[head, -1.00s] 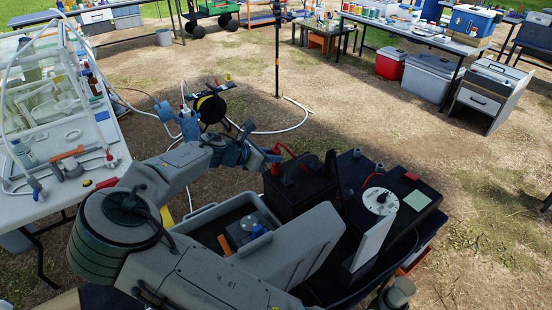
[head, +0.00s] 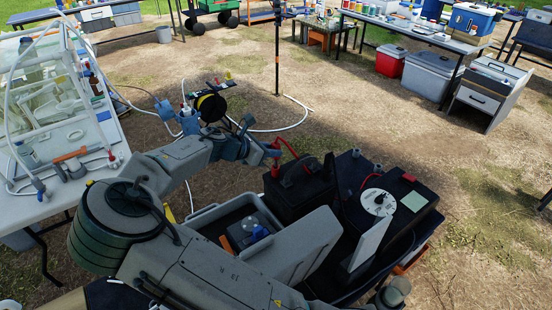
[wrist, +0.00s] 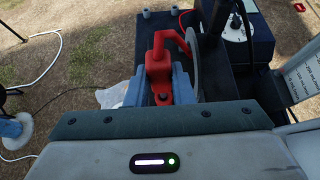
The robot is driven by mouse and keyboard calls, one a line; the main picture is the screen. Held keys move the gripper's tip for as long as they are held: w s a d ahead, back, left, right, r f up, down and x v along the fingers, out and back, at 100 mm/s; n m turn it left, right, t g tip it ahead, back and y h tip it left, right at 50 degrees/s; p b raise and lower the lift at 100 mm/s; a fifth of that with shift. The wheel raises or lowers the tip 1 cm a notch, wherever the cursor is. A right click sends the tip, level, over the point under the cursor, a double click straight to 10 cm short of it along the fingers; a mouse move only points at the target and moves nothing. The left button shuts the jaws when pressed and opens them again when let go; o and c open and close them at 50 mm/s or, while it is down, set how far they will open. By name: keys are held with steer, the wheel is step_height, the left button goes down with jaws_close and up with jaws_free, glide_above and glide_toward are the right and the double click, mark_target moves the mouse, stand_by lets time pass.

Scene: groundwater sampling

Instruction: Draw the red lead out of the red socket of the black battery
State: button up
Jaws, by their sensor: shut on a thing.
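The black battery (head: 292,198) stands right of the grey open bin in the head view. My gripper (head: 266,152) is at its far left corner. In the wrist view my gripper (wrist: 158,88) has its blue-grey fingers closed on either side of the red plug of the red lead (wrist: 159,62). The red lead (head: 288,146) arches from the plug to the right over the battery. A small red part, seemingly the red socket (head: 275,171), shows just below my gripper. I cannot tell for sure whether plug and socket are apart.
A grey bin (head: 300,250) with several items stands beside the battery. A black case with a white dial (head: 379,202) stands to the right. A table with a clear enclosure (head: 60,110) is at left. Open ground lies beyond the battery.

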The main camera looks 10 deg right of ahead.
steer(key=shift+r+p, duration=0.95)
steer(key=shift+r, duration=0.3)
